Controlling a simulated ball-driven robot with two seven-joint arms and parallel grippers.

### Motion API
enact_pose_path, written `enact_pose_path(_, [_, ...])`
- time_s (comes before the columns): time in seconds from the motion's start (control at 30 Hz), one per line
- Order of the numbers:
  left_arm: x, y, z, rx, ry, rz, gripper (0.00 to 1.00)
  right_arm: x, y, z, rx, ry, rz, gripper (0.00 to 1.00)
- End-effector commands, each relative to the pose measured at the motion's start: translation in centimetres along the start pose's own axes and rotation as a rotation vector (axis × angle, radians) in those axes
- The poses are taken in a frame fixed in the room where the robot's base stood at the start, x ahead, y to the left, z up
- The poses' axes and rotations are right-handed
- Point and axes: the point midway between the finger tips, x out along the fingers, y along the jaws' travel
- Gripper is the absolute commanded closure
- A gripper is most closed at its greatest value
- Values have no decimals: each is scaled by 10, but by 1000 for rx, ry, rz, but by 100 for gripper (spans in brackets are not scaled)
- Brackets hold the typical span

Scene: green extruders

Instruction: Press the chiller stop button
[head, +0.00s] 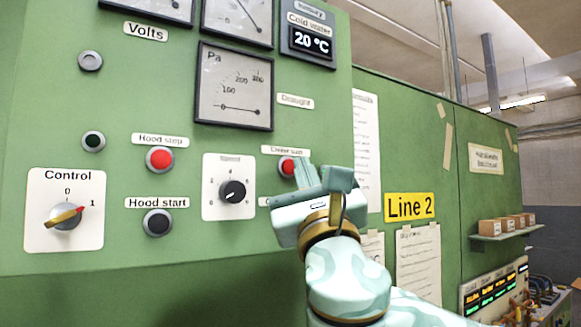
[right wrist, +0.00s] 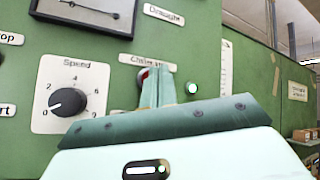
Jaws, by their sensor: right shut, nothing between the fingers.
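The chiller stop button (head: 287,166) is a round red button under a small label on the green panel, right of the speed dial. My right gripper (head: 322,177) is shut and empty, its fingertips just right of the button and partly overlapping its right edge. In the right wrist view a sliver of the red button (right wrist: 143,76) shows left of the shut fingers (right wrist: 158,86), which hide the rest. I cannot tell whether the fingertips touch it. My left gripper is not in view.
The speed dial (head: 232,190) is left of the button. The red hood stop button (head: 160,158) and dark hood start button (head: 158,222) are further left. A lit green-white lamp (right wrist: 193,88) sits right of my fingers. A shelf with boxes (head: 506,228) is at right.

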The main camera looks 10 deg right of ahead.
Motion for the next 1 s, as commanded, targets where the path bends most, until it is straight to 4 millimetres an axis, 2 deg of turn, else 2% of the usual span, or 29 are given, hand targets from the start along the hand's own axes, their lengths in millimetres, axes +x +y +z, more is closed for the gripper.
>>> enact_pose_path(1.0, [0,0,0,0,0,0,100,6,4,-4,0,0,0,100])
